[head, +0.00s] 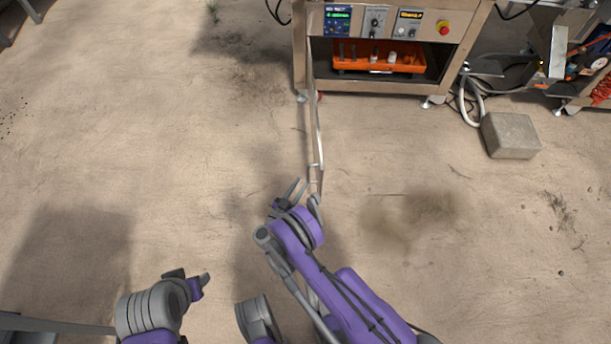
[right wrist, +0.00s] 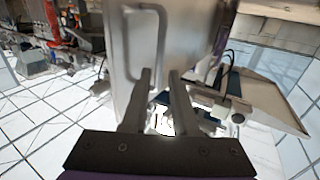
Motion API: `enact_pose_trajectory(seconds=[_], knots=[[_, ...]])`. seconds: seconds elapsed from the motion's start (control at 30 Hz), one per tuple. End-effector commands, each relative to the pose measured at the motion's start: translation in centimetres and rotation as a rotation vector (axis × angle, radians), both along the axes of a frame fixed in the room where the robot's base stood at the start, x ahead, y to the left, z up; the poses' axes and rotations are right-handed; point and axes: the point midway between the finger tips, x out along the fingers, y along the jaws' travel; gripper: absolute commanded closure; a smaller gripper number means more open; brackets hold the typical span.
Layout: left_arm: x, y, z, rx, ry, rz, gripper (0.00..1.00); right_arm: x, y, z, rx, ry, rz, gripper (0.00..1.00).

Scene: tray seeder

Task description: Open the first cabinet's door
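The first cabinet (head: 375,88) is the metal cabinet at the top of the head view, its front uncovered. Its door (head: 318,125) stands swung out from the left side, seen nearly edge-on. In the right wrist view the door's metal panel (right wrist: 185,35) and bar handle (right wrist: 162,45) fill the upper middle. My right gripper (head: 303,192) is at the door's near end.
An orange crate (head: 348,64) with small items sits inside the cabinet, under a control panel (head: 375,22). A grey block (head: 510,135) and a hose lie on the floor at right. The floor left of the door is clear.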

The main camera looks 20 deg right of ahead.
Motion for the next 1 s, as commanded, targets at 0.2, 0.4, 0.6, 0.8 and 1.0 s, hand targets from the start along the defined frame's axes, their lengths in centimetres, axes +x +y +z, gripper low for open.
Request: enact_pose_trajectory(seconds=[0.2,0.4,0.6,0.8,1.0], knots=[[0.0,0.0,-0.1,0.000,0.000,0.000,0.50,-2.4,2.6,0.0,0.000,0.000,0.002,0.73],[0.0,0.0,-0.2,0.000,0.000,0.000,0.50,-3.2,3.3,0.1,0.000,0.000,0.000,0.73],[0.0,0.0,-0.1,0.000,0.000,0.000,0.50,-3.2,3.3,0.1,-0.001,-0.001,-0.001,0.73],[0.0,0.0,-0.1,0.000,0.000,0.000,0.50,-3.1,3.3,0.1,-0.001,-0.001,-0.001,0.73],[0.0,0.0,-0.1,0.000,0.000,0.000,0.50,-2.5,3.4,0.9,-0.002,-0.008,0.013,0.73]])
